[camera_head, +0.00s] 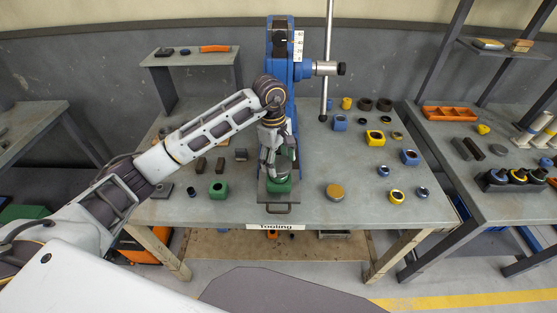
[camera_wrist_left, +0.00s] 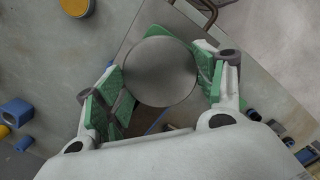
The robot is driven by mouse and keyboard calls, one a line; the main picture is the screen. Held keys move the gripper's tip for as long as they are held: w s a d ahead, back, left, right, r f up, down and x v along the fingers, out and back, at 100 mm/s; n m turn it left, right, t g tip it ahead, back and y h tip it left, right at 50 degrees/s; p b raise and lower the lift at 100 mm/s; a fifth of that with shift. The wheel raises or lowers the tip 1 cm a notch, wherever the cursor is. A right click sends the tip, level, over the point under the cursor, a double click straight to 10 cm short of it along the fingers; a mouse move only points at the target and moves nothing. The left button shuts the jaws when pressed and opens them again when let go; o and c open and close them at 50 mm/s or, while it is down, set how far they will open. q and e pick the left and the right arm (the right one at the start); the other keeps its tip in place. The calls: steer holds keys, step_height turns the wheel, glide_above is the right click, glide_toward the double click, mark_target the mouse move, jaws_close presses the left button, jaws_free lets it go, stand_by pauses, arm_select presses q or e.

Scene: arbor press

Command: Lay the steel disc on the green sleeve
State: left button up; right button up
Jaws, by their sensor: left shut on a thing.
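The steel disc (camera_wrist_left: 160,72) is a round, flat grey plate in the left wrist view. My left gripper (camera_wrist_left: 163,74) is shut on it, with green-padded fingers at its two sides. In the head view my left gripper (camera_head: 278,155) points down over the press base. The green sleeve (camera_head: 280,186) stands on that base, just below the gripper. I cannot tell whether the disc touches the sleeve; in the left wrist view the disc and fingers hide it. My right gripper is not in view.
The blue arbor press (camera_head: 279,45) rises right behind my left gripper, with its long lever (camera_head: 327,60) to the right. Several yellow and blue parts and a round tan-topped piece (camera_head: 335,191) stand to the right.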

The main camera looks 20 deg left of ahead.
mark_target(277, 162)
arm_select(q)
steer(key=shift+f+b, duration=0.3)
steer(key=shift+b, duration=0.05)
steer(key=o, duration=1.3)
steer(key=shift+r, duration=0.15)
steer(key=shift+r+p, duration=0.65)
steer(key=shift+p, duration=0.2)
steer(key=shift+r+b, duration=0.35)
steer(key=shift+r, duration=0.3)
steer(key=r, duration=0.3)
steer(key=r+b, duration=0.1)
steer(key=r, duration=0.1)
steer(key=shift+w+a, duration=0.2)
steer(key=shift+a, duration=0.15)
steer(key=shift+w+a+r+b, duration=0.1)
steer(key=shift+a+r+b, duration=0.05)
steer(key=shift+r, duration=1.15)
steer(key=shift+a+r+b, duration=0.15)
steer(key=shift+r, duration=1.15)
